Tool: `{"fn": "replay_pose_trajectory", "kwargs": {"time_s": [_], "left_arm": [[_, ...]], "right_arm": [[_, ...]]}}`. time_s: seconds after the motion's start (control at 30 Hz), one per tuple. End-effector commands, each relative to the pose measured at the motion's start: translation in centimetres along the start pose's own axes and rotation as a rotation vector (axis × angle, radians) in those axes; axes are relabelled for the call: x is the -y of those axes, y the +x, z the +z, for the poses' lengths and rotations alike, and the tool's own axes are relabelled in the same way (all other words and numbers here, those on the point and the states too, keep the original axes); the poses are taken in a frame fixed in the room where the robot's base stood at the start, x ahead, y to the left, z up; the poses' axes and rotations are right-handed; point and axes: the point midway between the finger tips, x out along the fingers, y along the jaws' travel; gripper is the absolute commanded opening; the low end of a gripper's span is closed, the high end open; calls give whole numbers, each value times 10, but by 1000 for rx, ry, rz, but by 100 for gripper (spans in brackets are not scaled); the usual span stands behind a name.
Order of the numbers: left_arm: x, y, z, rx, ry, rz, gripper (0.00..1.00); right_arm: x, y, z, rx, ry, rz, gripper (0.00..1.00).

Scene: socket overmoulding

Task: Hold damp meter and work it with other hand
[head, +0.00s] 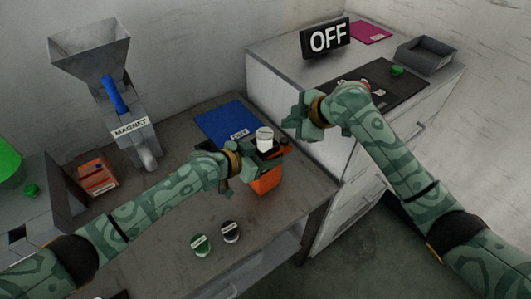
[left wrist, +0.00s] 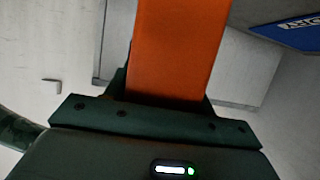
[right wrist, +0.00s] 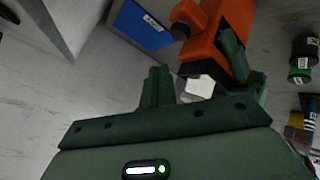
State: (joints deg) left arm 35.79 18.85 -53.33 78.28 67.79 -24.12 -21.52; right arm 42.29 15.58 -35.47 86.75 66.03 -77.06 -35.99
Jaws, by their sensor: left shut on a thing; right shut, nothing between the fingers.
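The orange damp meter (head: 266,183) is held upright above the grey table by my left gripper (head: 252,163). A white round cap-like part (head: 265,136) shows at its top. In the left wrist view the meter's orange body (left wrist: 180,45) fills the space between the fingers. My right gripper (head: 298,118) is shut and empty, up and to the right of the meter, apart from it. In the right wrist view its closed fingers (right wrist: 157,88) are beside the meter (right wrist: 225,35), whose dark knob and white part face them. Any display is not visible.
A blue labelled mat (head: 228,122) lies behind the meter. A hopper machine (head: 120,110) marked MAGNET is left. An OFF sign (head: 328,38) and grey tray (head: 424,55) are on the cabinet right.

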Motion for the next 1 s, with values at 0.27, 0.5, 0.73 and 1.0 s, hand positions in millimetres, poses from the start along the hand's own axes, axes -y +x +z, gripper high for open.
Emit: {"fn": "replay_pose_trajectory", "kwargs": {"time_s": [0.27,0.5,0.73,1.0], "left_arm": [[0,0,0,0,0,0,27],[0,0,0,0,0,0,27],[0,0,0,0,0,0,27],[0,0,0,0,-1,0,27]], "right_arm": [[18,25,18,1,2,-1,0],[23,32,23,1,0,0,0],[24,32,24,2,0,-1,0],[24,32,24,2,0,-2,0]]}}
